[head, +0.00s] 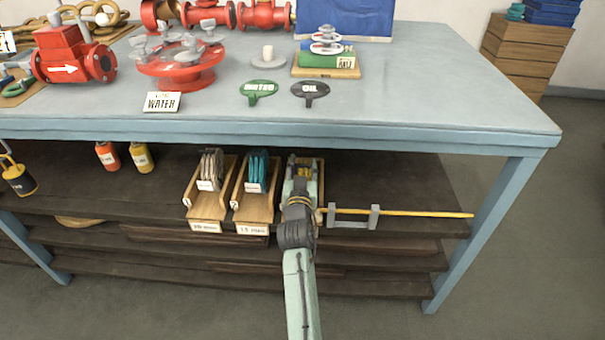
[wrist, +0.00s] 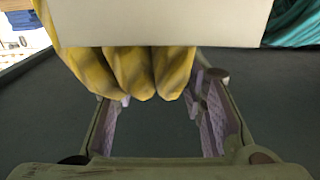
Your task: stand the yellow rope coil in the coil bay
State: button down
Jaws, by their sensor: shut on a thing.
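The yellow rope coil (wrist: 130,70) fills the top of the wrist view, its thick strands between my fingers, with a pale tag (wrist: 170,22) across it. My gripper (wrist: 165,100) is shut on it, the lavender pads on either side. In the head view my gripper (head: 301,172) is over the rightmost wooden bay (head: 321,168) on the upper shelf. Only a little yellow shows there between the fingers. My arm hides most of this bay and the coil's lower edge, so I cannot tell whether the coil touches the bay floor.
A bay with a grey coil (head: 211,168) and one with a teal coil (head: 257,170) stand just left. A yellow rod (head: 420,213) on grey brackets (head: 350,217) lies right of my wrist. The blue table edge (head: 400,140) overhangs the shelf behind my gripper.

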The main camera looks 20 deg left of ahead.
jog(key=shift+f+b+x, duration=0.15)
jog(key=shift+b+x, duration=0.6)
jog(key=shift+x, duration=0.9)
jog(key=shift+f+b+x, duration=0.15)
jog(key=shift+b+x, duration=0.6)
jog(key=shift+x, duration=0.85)
jog(key=shift+w+f+b, duration=0.1)
jog(key=shift+f+b, duration=0.35)
jog(key=shift+f, duration=0.05)
jog(key=c, duration=0.9)
grip_release()
jog(key=shift+c, duration=0.2)
jog(key=shift+f, duration=0.15)
